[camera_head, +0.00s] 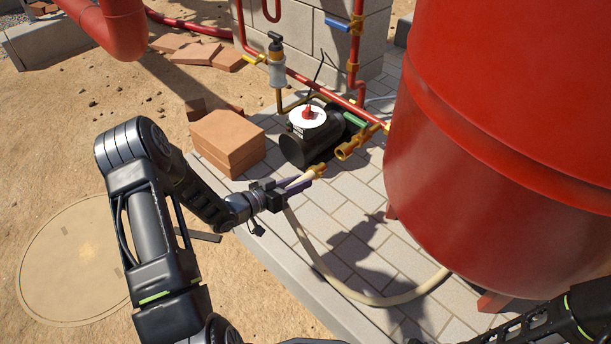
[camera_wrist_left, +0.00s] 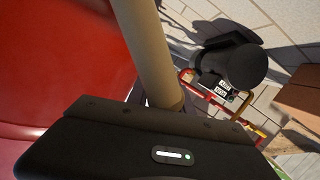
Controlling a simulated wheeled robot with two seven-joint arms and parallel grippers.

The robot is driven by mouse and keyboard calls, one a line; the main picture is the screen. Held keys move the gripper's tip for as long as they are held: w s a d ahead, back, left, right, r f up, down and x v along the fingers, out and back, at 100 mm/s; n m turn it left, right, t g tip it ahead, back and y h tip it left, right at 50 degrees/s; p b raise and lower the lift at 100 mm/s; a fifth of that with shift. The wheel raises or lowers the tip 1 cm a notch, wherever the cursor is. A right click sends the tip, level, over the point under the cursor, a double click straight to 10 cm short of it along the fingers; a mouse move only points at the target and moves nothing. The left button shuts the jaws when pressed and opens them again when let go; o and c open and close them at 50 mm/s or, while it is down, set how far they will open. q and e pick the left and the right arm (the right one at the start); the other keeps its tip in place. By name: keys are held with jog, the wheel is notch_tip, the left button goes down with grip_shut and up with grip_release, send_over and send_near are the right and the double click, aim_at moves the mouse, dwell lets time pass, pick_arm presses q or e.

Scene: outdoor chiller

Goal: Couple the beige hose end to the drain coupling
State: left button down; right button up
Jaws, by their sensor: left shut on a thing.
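The beige hose (camera_head: 330,279) curves over the pavers from beside the red tank up to my left gripper (camera_head: 300,187). My left gripper is shut on the hose near its end, and the brass tip (camera_head: 318,170) points up and to the right. The brass drain coupling (camera_head: 349,148) sits on a pipe stub at the tank's left side, a short gap beyond the tip.
The red tank (camera_head: 500,130) fills the right side. Terracotta blocks (camera_head: 228,142) are stacked to the left. Red pipes (camera_head: 310,82) run along the block wall. The front pavers are clear except for the hose.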

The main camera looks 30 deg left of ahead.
aim_at(316, 168)
pick_arm(q)
jog(key=shift+s, duration=0.1)
